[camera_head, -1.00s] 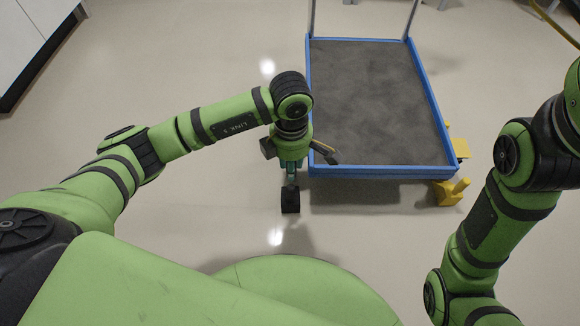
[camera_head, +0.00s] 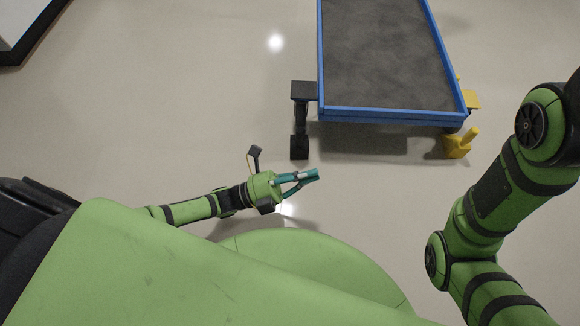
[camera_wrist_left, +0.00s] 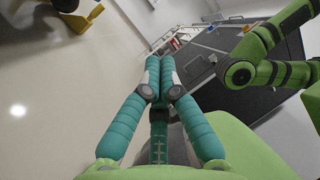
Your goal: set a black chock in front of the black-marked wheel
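A black chock (camera_head: 300,147) with an upright dark part rising behind it stands on the floor at the cart's near left corner. A black square marker (camera_head: 304,90) sticks out from the cart's left side just beyond it. The wheel under the cart's bed is not clearly visible, so I cannot tell whether the chock touches it. My left gripper (camera_head: 314,174) has teal fingers and is empty, nearer to me than the chock and apart from it. In the left wrist view its fingertips (camera_wrist_left: 162,66) meet. My right arm shows at the right, its gripper out of frame.
The blue-rimmed cart (camera_head: 395,116) has a grey bed. A yellow chock (camera_head: 460,145) stands at its near right corner, below a yellow marker (camera_head: 470,98). A white, dark-edged cabinet (camera_head: 22,22) is at the far left. The floor left of the cart is clear.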

